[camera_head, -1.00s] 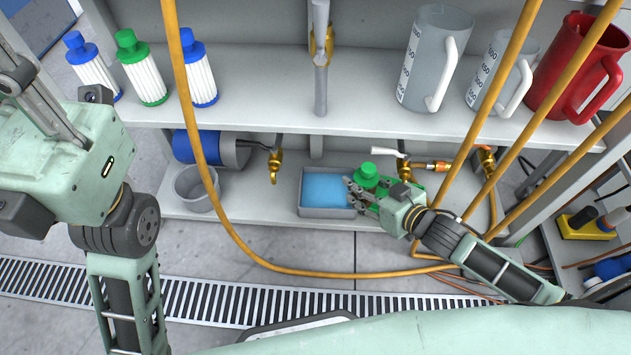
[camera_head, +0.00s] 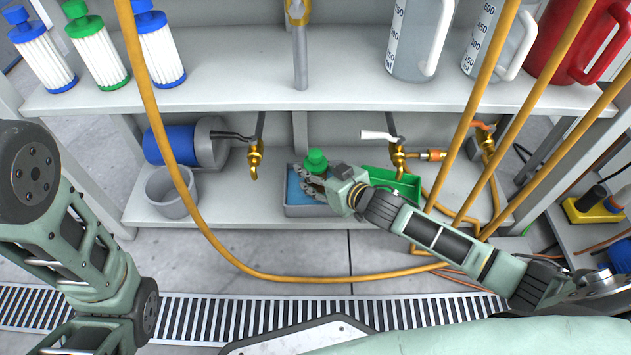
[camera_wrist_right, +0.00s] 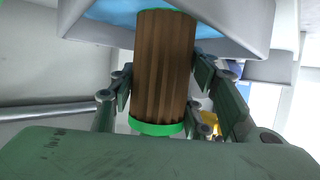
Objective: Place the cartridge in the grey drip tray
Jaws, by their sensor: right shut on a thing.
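The cartridge (camera_wrist_right: 163,68) has a brown pleated body with green end caps. My right gripper (camera_head: 309,184) is shut on it, with a finger on each side of the body in the right wrist view (camera_wrist_right: 163,88). In the head view only its green cap (camera_head: 316,160) shows clearly above the fingers. The grey drip tray (camera_head: 302,211) holds blue liquid and sits on the lower shelf. The gripper and cartridge are over the tray in the head view. The tray wall also shows in the right wrist view (camera_wrist_right: 232,45). I cannot tell whether the cartridge touches it. My left gripper is out of view.
A green tray (camera_head: 402,190) is just right of the drip tray. Brass taps (camera_head: 254,160) hang above the shelf, and a grey bucket (camera_head: 168,196) stands left. Orange hoses (camera_head: 150,95) cross in front. White cartridges (camera_head: 98,55) and jugs (camera_head: 418,40) stand on the upper shelf.

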